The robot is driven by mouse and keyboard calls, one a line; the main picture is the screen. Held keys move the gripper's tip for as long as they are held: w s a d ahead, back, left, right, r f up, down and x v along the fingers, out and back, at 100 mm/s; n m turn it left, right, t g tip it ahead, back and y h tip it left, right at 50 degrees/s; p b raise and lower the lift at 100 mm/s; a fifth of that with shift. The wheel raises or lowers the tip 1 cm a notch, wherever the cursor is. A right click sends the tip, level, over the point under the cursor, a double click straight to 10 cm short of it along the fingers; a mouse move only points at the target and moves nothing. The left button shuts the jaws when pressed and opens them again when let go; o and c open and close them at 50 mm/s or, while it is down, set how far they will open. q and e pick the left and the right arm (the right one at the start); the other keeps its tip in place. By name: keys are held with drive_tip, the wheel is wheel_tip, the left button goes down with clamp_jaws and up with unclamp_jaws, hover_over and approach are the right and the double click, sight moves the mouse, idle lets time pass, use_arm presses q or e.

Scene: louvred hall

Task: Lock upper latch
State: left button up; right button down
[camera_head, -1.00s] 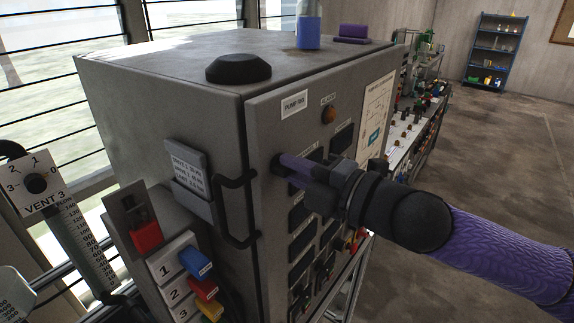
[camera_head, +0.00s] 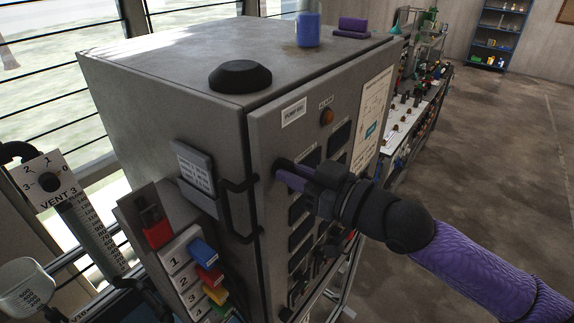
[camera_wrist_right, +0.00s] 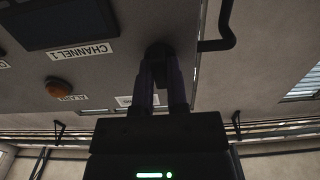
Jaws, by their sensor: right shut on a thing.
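The upper latch (camera_wrist_right: 158,52) is a dark knob on the front door of the grey cabinet (camera_head: 160,100), near the door's handle-side edge. My right gripper (camera_head: 284,174) reaches in from the right and is shut on the latch; its fingers also show in the right wrist view (camera_wrist_right: 162,84). The fingers hide most of the latch, so its turn angle cannot be told. The cabinet door (camera_head: 258,130) sits close to the cabinet body, with a dark seam along the edge. My left gripper is not in view.
An amber lamp (camera_head: 327,117) and panel displays are on the door. A blue cup (camera_head: 307,30) and a black dome (camera_head: 240,76) stand on top. Open floor lies at the right.

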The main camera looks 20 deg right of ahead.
drive_tip(key=c, duration=0.6)
unclamp_jaws()
drive_tip(key=shift+o, duration=0.2)
drive_tip(key=v, duration=0.7)
